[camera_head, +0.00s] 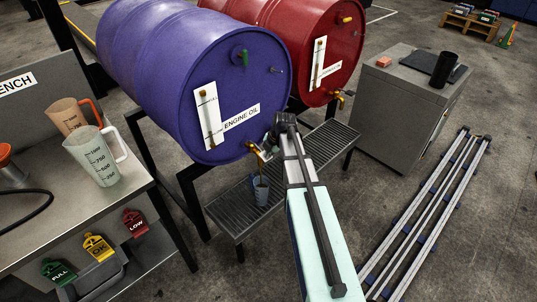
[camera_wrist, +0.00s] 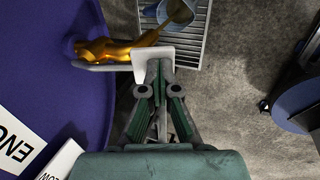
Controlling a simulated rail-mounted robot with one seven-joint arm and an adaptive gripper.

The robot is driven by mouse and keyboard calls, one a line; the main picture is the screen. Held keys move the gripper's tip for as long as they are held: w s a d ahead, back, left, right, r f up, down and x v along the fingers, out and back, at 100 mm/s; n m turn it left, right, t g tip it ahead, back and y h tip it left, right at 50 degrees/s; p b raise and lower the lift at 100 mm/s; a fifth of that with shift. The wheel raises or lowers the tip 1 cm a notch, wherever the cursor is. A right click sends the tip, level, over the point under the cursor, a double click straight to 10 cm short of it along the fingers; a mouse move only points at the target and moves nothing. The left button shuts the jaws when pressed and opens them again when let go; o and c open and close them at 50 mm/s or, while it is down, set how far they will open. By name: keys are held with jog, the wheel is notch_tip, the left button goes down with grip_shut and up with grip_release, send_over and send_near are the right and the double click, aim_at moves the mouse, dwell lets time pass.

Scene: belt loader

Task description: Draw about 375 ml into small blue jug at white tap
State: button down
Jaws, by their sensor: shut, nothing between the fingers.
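A brass tap (camera_head: 256,150) sits low on the purple drum's front; in the wrist view its brass body (camera_wrist: 105,48) carries a white lever (camera_wrist: 150,55). The small blue jug (camera_head: 261,194) stands upright on the grated shelf under the tap. A thin brownish stream appears to run from the spout into it. In the wrist view the jug (camera_wrist: 150,11) is partly cut off by the top edge, with yellow-brown liquid showing. My gripper (camera_wrist: 162,68) is shut and empty, its tips at the white lever, seemingly touching it. The fill level is unclear.
The purple drum (camera_head: 170,70) is labelled ENGINE OIL; a red drum (camera_head: 285,35) with its own tap stands behind. The grated shelf (camera_head: 225,212) runs below both. A bench (camera_head: 30,215) with two larger jugs is left; a grey cabinet (camera_head: 395,115) is right.

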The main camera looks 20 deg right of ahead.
jog(key=s+v, duration=0.1)
jog(key=v, duration=1.2)
jog(key=shift+d+r+b, duration=0.15)
jog(key=shift+d+b, duration=0.05)
jog(key=shift+b, duration=0.1)
jog(key=s+a+f+m+g, duration=0.2)
jog(key=s+a+f+m, duration=0.1)
jog(key=s+f+m, duration=0.5)
jog(key=s+a+f+m+g, duration=0.1)
jog(key=s+a+f+m, duration=0.25)
jog(key=f+m, duration=0.45)
jog(key=s+a+f+m+g, duration=0.25)
jog(key=s+f+m, duration=0.3)
jog(key=f, duration=0.55)
jog(key=s+a+f+g, duration=0.1)
jog(key=s+a+f, duration=0.2)
jog(key=s, duration=0.7)
jog(key=s+a+f+g+h, duration=0.1)
jog(key=s+a+f+g, duration=0.1)
jog(key=s+f, duration=0.5)
jog(key=s+a+f+g, duration=0.2)
jog(key=s+f, duration=0.3)
jog(key=s, duration=0.8)
jog(key=shift+a+m, duration=0.35)
jog(key=shift+a, duration=0.45)
